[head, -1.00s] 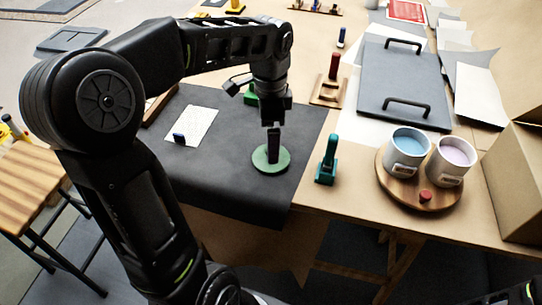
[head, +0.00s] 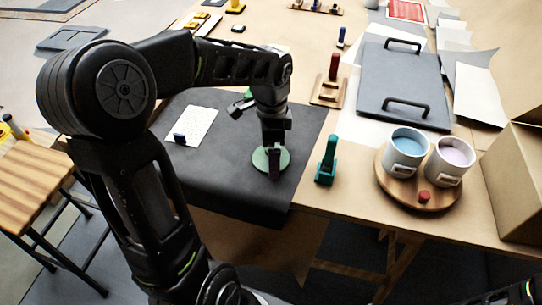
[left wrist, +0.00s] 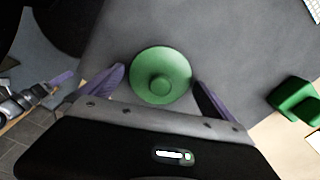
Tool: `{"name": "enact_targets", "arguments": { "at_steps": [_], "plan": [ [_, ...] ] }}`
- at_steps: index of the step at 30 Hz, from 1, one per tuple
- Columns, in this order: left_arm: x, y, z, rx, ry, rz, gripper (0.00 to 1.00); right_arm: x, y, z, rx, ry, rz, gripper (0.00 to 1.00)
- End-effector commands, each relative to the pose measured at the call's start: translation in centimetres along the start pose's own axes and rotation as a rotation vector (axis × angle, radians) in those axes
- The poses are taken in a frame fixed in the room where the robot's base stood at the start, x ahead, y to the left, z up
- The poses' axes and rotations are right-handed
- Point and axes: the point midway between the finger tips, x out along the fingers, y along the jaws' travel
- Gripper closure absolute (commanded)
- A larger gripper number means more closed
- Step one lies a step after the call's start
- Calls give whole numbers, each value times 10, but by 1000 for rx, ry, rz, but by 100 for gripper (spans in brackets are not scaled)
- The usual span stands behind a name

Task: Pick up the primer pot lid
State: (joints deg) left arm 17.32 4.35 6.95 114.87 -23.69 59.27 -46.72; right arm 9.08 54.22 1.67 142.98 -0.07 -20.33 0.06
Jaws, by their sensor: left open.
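The primer pot lid (head: 259,160) is a round green disc lying on the dark mat. In the left wrist view the lid (left wrist: 160,61) shows from above with a round knob in its middle. My left gripper (head: 274,166) is over the lid, pointing down, and hides part of it in the head view. In the left wrist view my left gripper (left wrist: 159,80) is open, with one finger on each side of the lid. I cannot tell how high the fingertips are above the mat. My right gripper is not in view.
A teal stamp-like tool (head: 327,160) stands right of the mat (head: 215,180). A white card (head: 192,126) lies left of the lid.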

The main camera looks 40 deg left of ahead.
Motion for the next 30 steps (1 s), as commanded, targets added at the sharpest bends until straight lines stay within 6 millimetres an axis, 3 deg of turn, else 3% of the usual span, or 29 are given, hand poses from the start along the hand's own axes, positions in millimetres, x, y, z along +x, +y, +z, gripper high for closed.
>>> {"name": "enact_targets", "arguments": {
  "at_steps": [11,30],
  "plan": [
    [0,0,0,0,0,0,0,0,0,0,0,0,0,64],
    [0,0,0,0,0,0,52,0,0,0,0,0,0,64]
  ]
}}
